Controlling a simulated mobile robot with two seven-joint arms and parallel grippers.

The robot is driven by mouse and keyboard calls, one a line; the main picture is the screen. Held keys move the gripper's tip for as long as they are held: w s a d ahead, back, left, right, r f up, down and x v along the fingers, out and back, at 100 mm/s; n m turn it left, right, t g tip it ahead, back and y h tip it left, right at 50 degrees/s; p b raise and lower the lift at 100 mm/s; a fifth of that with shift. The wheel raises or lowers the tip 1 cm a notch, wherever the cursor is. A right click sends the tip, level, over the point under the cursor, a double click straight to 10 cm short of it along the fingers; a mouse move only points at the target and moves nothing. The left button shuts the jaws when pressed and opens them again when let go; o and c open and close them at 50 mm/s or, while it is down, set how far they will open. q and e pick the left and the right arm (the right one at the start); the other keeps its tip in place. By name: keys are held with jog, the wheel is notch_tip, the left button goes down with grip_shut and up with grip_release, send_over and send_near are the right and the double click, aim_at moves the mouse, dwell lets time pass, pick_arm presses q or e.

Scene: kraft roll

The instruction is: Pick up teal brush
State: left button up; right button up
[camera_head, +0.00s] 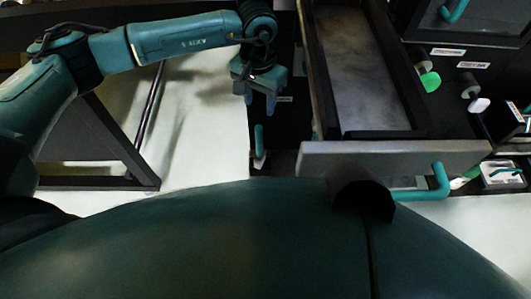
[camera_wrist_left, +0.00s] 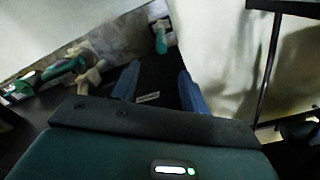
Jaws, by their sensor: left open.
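My left gripper (camera_head: 260,100) hangs open and empty in the upper middle of the head view, beside the open drawer. Its two blue fingers show apart in the left wrist view (camera_wrist_left: 157,78), with nothing between them. No teal thing shows clearly as a brush. A slim upright teal piece (camera_head: 259,135) is just below the fingers in the head view. A teal piece ahead of the fingers shows in the left wrist view (camera_wrist_left: 160,40). I cannot tell whether either is the brush or a handle. My right gripper is not in view.
An open drawer (camera_head: 318,158) with a grey bottom and a teal handle (camera_head: 438,182) juts out right of the left gripper. A small white tray (camera_head: 503,172) holds a teal item at far right. A dark-framed stand (camera_head: 100,184) is at left. Pale floor lies between.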

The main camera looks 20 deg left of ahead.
pick_arm(q)
notch_tip(320, 180, down, 13)
jog(key=shift+a, duration=0.15)
dwell(0.4)
jog(key=shift+c, duration=0.5)
jog(key=shift+r, duration=0.1)
grip_shut()
